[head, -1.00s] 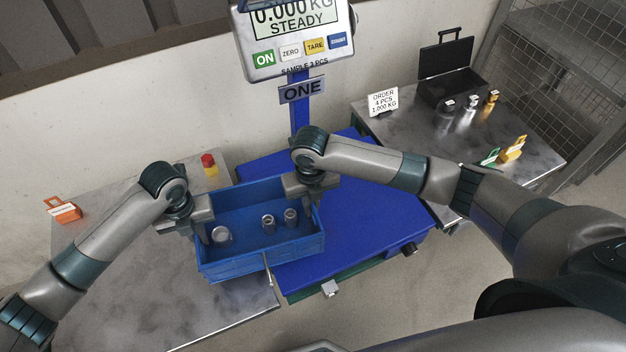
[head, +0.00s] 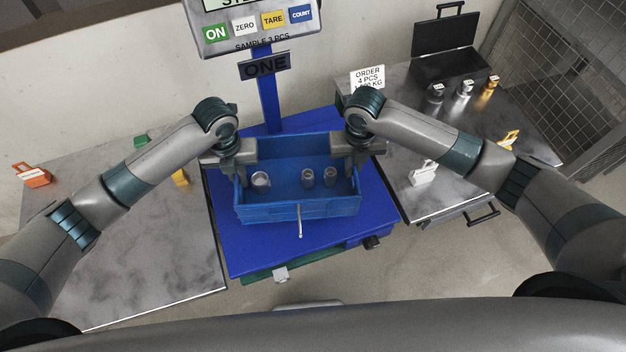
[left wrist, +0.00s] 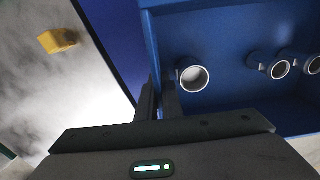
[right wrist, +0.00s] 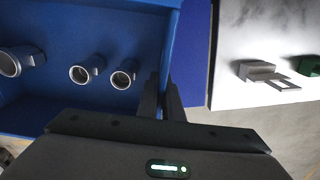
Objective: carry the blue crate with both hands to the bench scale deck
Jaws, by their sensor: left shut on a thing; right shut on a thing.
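The blue crate (head: 298,212) is over the blue bench scale deck (head: 232,250) in the head view, about level, with three grey metal castings (head: 308,178) inside. I cannot tell whether its base touches the deck. My left gripper (head: 240,172) is shut on the crate's left wall, which also shows in the left wrist view (left wrist: 158,90). My right gripper (head: 354,168) is shut on the right wall, which also shows in the right wrist view (right wrist: 168,75). The scale's display (head: 262,22) stands behind on a blue post; its reading is cut off.
A left steel table (head: 150,265) holds an orange tag-like piece (head: 33,175). The right table (head: 400,195) holds an open black case (head: 445,65), several small weights (head: 463,92), an order card (head: 368,78) and a white piece (head: 423,173). A wire fence (head: 560,70) stands at the right.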

